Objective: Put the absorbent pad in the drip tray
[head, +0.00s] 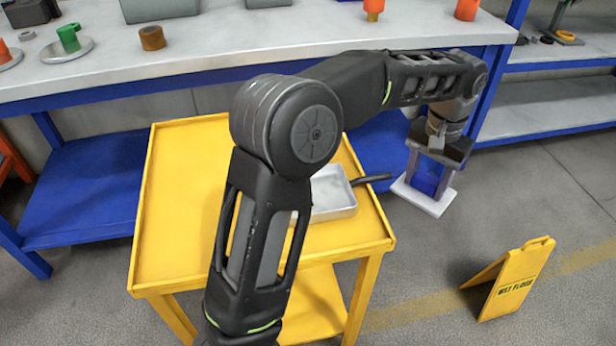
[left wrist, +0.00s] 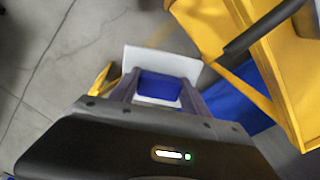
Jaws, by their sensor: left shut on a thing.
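The absorbent pad is a flat white square (head: 424,197) with a blue block on top. My left gripper (head: 428,180) is shut on the blue block and holds the pad off the cart's right side, apparently above the floor. In the left wrist view the white pad (left wrist: 188,66) shows beyond the fingers, with the blue block (left wrist: 158,88) between them. The drip tray (head: 335,193) is a shallow silver pan with a black handle on the yellow cart. My left arm hides part of it. The pad is right of the tray, apart from it. My right gripper is not in view.
The yellow cart (head: 180,210) has a raised rim; its top left of my arm is clear. A yellow wet floor sign (head: 512,280) stands on the floor at right. A workbench (head: 200,50) with several small parts runs along the back. Shelves (head: 560,100) stand at right.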

